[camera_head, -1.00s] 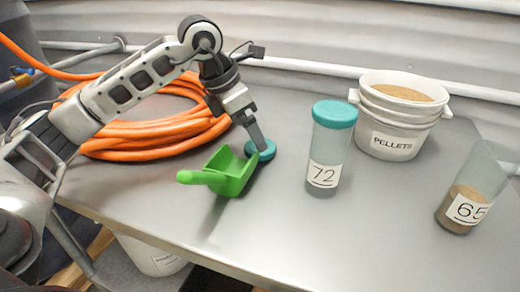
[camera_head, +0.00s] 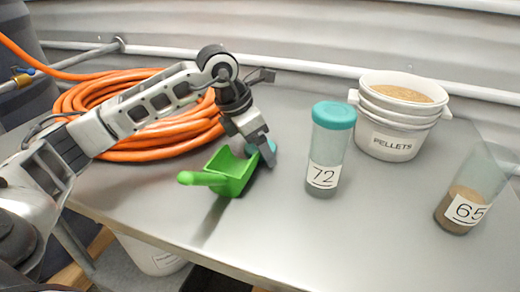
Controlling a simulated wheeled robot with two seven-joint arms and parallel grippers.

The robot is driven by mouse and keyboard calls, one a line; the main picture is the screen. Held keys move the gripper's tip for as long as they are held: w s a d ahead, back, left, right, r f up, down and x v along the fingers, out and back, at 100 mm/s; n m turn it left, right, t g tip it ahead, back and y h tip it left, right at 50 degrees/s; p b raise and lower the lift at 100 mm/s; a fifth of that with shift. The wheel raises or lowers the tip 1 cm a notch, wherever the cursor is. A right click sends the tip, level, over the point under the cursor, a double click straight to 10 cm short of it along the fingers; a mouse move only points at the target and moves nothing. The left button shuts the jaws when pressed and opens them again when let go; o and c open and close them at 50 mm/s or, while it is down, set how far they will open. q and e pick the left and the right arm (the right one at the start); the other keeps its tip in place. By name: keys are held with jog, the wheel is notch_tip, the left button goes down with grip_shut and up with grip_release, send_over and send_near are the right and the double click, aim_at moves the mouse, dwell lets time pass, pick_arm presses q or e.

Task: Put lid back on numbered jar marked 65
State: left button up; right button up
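The jar marked 65 (camera_head: 476,187) stands at the right of the table, uncovered, with brown material in its lower part. A teal lid (camera_head: 267,150) is low over the table beside the green scoop, mostly hidden behind my gripper's fingers. My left gripper (camera_head: 268,158) reaches down right at the lid; whether its fingers are closed on the lid cannot be made out. The jar marked 72 (camera_head: 328,152) stands upright in the middle with its own teal lid on. My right gripper is not in view.
A green scoop (camera_head: 228,174) lies just left of the lid. A white bucket labelled PELLETS (camera_head: 390,140) stands at the back right. An orange hose coil (camera_head: 150,140) lies behind my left arm. The table front between scoop and jar 65 is clear.

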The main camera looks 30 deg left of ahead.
pick_arm(q)
jog(key=c, duration=0.7)
jog(key=shift+r, duration=0.45)
notch_tip(320, 180, up, 3)
jog(key=shift+f, duration=0.15)
jog(key=shift+s+a+r+b, duration=0.35)
jog(key=shift+s+r, duration=1.25)
jog(key=shift+s, duration=0.7)
jog(key=shift+s+a+r+b, duration=0.2)
jog(key=shift+s+r+b, duration=0.15)
jog(key=shift+s+r, duration=1.6)
jog(key=shift+s+a+r+b, duration=0.35)
jog(key=shift+s+r, duration=0.85)
jog(key=shift+s, duration=1.5)
